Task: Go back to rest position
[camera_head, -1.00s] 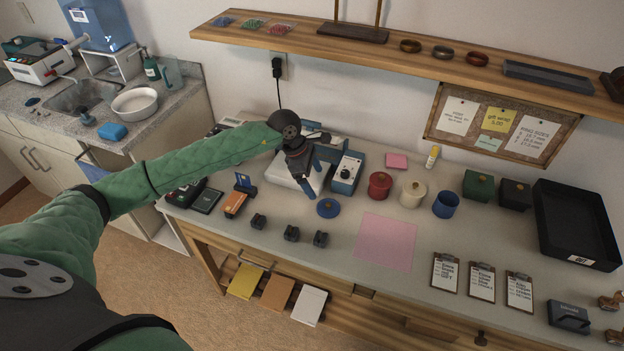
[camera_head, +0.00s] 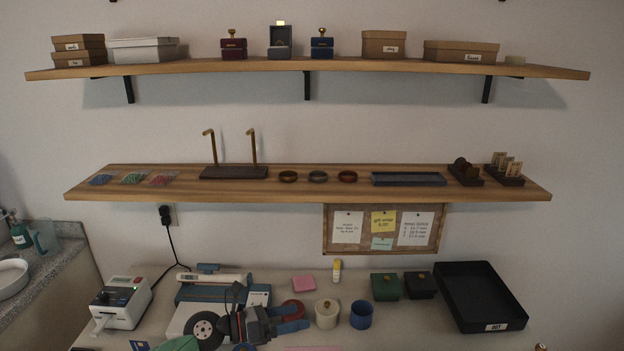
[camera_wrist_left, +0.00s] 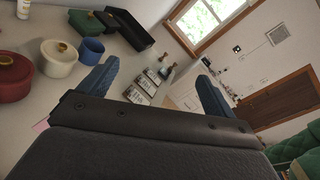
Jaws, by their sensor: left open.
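My left gripper (camera_head: 306,318) shows at the bottom middle of the head view, above the workbench, with its dark blue fingers pointing right. In the left wrist view my left gripper (camera_wrist_left: 158,65) has its two fingers spread wide apart, with nothing between them. It is open and empty. The red pot (camera_head: 293,309) is partly hidden behind the gripper, and the cream pot (camera_head: 327,315) stands just beyond the fingertips in the head view. My right gripper is in neither view.
A blue cup (camera_head: 361,316), green box (camera_head: 386,287) and black tray (camera_head: 480,318) stand to the right. A label printer (camera_head: 121,302) stands left. The lower shelf (camera_head: 300,189) and upper shelf (camera_head: 200,69) hang on the wall above. Near bench parts are out of frame.

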